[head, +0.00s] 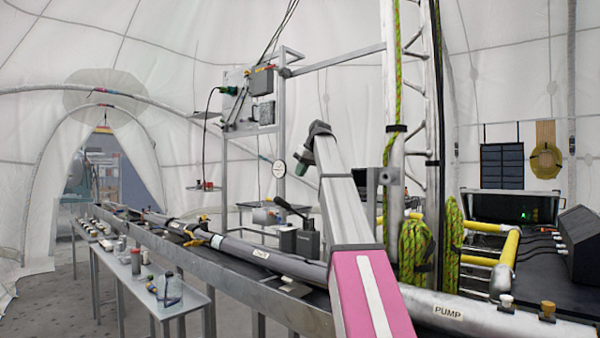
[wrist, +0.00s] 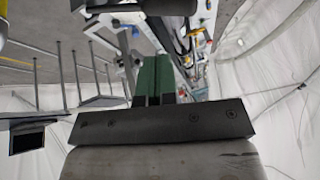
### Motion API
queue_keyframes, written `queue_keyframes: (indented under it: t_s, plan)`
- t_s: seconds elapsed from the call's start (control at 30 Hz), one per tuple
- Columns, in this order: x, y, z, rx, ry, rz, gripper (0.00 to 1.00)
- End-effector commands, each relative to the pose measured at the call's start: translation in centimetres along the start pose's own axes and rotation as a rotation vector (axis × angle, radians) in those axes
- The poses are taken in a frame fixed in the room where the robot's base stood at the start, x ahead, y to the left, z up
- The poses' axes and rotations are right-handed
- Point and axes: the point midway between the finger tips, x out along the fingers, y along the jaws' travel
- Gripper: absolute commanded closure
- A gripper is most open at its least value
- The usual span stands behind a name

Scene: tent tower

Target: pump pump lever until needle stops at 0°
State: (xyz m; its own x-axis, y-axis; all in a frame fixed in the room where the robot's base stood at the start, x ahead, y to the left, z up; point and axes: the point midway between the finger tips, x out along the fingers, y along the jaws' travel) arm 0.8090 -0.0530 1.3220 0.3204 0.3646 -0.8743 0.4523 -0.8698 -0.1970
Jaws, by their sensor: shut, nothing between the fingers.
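My gripper (head: 301,166) is at the end of my raised arm near the middle of the head view. Its green fingers are shut and empty; they also show in the wrist view (wrist: 153,80). A small round white gauge (head: 279,169) stands just left of the gripper; its needle is too small to read. Below the gripper, a black lever (head: 290,207) slopes over a dark pump-like block (head: 300,241) on the long bench. This looks like the pump lever. My gripper is above it and apart from it. A label reading PUMP (head: 448,312) is on the grey tube at the right.
The long bench (head: 250,285) carries a long grey tube (head: 265,253). A metal lattice mast (head: 398,130) with green ropes stands right of my arm. Yellow pipes (head: 505,255) and a dark box (head: 510,206) are at the right. A lower side table (head: 180,298) holds jars.

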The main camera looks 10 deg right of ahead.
Motion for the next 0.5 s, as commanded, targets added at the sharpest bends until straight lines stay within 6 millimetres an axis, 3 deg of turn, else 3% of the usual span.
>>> queue_keyframes:
  t_s: [0.3, 0.5]
  plan:
    - [6.2, 0.0, 0.1, 0.0, -0.002, -0.001, 1.0]
    - [8.9, -0.8, 0.2, 0.001, -0.002, 0.0, 1.0]
